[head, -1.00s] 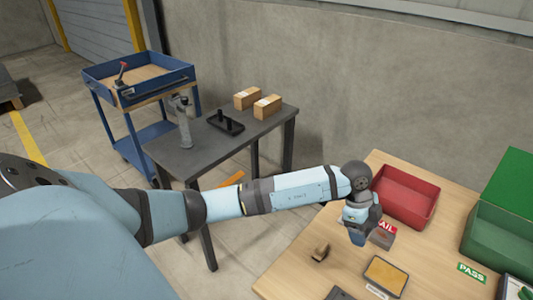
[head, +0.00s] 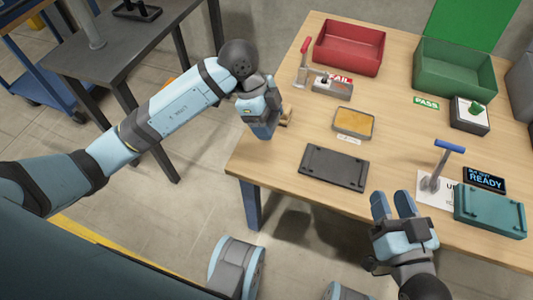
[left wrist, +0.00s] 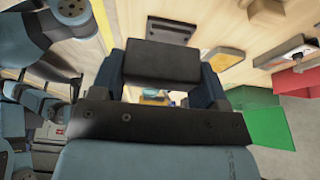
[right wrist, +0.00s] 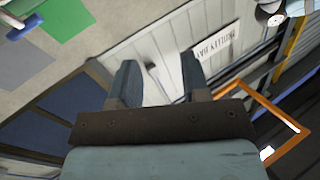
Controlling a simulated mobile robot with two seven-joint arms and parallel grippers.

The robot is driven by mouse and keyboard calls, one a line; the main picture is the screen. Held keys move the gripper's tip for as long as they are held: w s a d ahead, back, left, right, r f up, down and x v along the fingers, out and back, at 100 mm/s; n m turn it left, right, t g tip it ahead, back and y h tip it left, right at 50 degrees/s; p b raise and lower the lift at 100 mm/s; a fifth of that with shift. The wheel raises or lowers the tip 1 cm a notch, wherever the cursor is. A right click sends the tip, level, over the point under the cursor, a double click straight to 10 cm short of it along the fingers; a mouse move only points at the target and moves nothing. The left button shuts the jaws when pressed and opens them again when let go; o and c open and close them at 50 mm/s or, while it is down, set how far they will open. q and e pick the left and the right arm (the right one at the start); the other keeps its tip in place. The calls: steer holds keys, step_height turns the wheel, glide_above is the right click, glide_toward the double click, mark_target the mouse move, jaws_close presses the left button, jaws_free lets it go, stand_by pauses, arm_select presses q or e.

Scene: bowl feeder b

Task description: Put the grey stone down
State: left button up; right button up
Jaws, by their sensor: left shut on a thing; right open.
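My left gripper (head: 262,130) is at the left edge of the wooden table (head: 285,160), pointing down. It is shut on a dark grey block, which I take as the grey stone (left wrist: 160,62); it shows between the fingers in the left wrist view. In the head view the stone is hidden by the gripper. I cannot tell how high it is held. My right gripper (head: 392,207) is open and empty at the table's front edge; its spread fingers also show in the right wrist view (right wrist: 160,80).
A small brown block (head: 287,116) lies beside the left gripper. Nearby are a yellow-filled tray (head: 371,133), a dark plate (head: 333,167) and a grey box with a red lever (head: 330,86). Red (head: 350,62) and green (head: 455,85) bins stand behind. A blue-handled lever (head: 440,165) stands right.

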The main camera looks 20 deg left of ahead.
arm_select(q)
steer(key=b, duration=0.2)
glide_above(272, 158)
steer(key=a, duration=0.1)
step_height(272, 158, down, 7)
steer(key=shift+f, duration=0.1)
step_height(272, 158, down, 5)
steer(key=shift+f+b, duration=0.2)
steer(key=shift+b, duration=0.7)
arm_select(e)
steer(key=shift+s+a+r+t+y, duration=0.1)
steer(key=shift+a+r+t+y, duration=0.4)
steer(key=shift+a+r+y, duration=0.3)
steer(key=shift+r, duration=0.1)
arm_select(q)
steer(key=o, duration=0.8)
steer(key=shift+f, duration=0.15)
